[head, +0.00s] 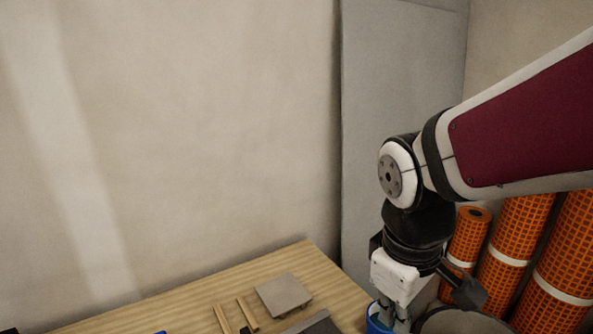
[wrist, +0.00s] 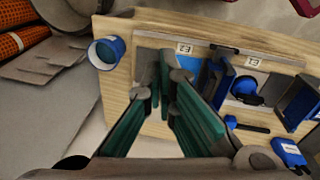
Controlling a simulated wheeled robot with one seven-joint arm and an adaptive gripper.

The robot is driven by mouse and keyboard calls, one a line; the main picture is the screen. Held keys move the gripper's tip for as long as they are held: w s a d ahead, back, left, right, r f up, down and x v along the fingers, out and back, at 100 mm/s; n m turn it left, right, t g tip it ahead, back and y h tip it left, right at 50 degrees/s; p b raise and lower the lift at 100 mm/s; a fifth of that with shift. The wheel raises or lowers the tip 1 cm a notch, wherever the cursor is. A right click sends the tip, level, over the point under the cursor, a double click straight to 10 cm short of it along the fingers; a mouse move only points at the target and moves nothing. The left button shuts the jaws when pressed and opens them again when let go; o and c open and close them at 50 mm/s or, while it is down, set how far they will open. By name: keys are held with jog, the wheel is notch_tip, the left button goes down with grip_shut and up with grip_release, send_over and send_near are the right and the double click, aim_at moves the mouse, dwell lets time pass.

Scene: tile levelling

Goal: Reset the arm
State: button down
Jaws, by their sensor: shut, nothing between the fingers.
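My arm comes in from the right in the head view and bends down at the wrist. My gripper (head: 393,318) points down at the right end of the wooden table (head: 215,291); its tips are cut off or hidden there. In the wrist view my gripper (wrist: 163,68) shows two fingers with teal pads that converge towards the tips, shut and empty. The fingers lie over part of the tabletop and hide what is behind them. A blue cup (wrist: 105,52) stands near the table's edge, left of the fingertips.
A grey tile on a stand (head: 283,294) and wooden strips (head: 247,313) are on the table. Blue tools and a blue boxy item (wrist: 289,152) lie at the right in the wrist view. Orange mesh rolls (head: 513,250) stand beside the table. The space above the table's left is clear.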

jog(key=s+d+r+m+t+y+p, duration=0.1)
jog(key=s+d+r+m, duration=0.4)
jog(key=s, duration=0.5)
notch_tip(320, 180, up, 3)
jog(key=m+t+p, duration=0.1)
jog(key=m, duration=0.1)
jog(key=shift+d+m+t, duration=0.15)
jog(key=shift+m+t, duration=0.25)
